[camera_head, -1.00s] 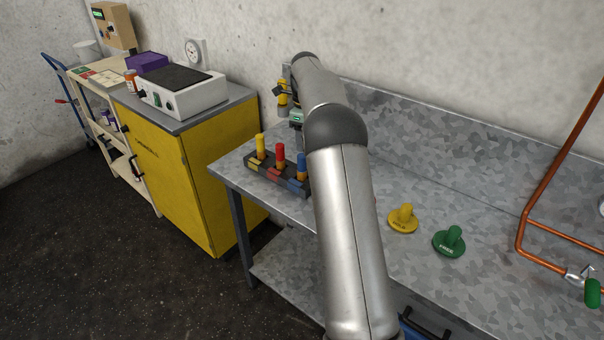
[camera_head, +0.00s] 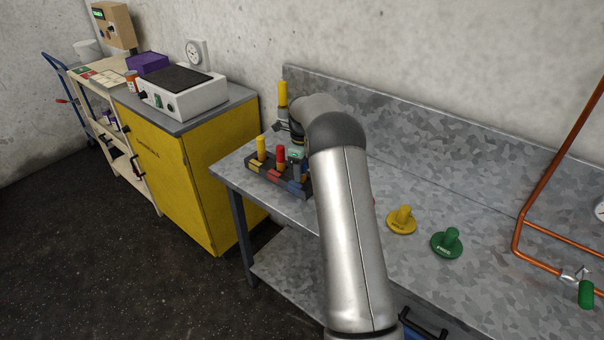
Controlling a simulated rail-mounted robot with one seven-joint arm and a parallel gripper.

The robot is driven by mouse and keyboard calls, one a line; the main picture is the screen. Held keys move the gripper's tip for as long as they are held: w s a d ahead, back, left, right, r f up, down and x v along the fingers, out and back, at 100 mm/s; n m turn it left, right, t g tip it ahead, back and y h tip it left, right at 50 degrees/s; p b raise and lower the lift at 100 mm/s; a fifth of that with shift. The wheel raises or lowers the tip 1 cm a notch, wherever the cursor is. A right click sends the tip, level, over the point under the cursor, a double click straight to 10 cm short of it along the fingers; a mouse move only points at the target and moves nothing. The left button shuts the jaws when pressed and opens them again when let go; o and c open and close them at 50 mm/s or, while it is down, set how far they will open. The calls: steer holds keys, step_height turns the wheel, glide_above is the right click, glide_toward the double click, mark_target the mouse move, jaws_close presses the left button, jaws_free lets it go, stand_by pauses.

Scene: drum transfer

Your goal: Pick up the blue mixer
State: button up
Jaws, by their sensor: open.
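A dark rack (camera_head: 272,176) with yellow, red and blue sections stands at the left end of the metal bench. A yellow-handled mixer (camera_head: 261,147) and a red-handled mixer (camera_head: 281,155) stand upright in their sections. The blue mixer belongs to the right-hand blue section and is almost fully hidden by my gripper now. My gripper (camera_head: 297,168) is low over that blue section, pointing down, with its jaws open. My arm hides part of it, and I cannot tell whether the fingers are around the blue mixer or touching it.
A yellow disc with a knob (camera_head: 401,220) and a green one (camera_head: 447,243) lie right of my arm; a red edge shows beside it. A yellow cylinder (camera_head: 283,94) shows behind my wrist. Copper pipes (camera_head: 540,190) stand at right.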

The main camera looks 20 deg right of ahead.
steer(key=shift+c, duration=0.3)
steer(key=c, duration=1)
steer(key=shift+r, duration=0.1)
jaws_close()
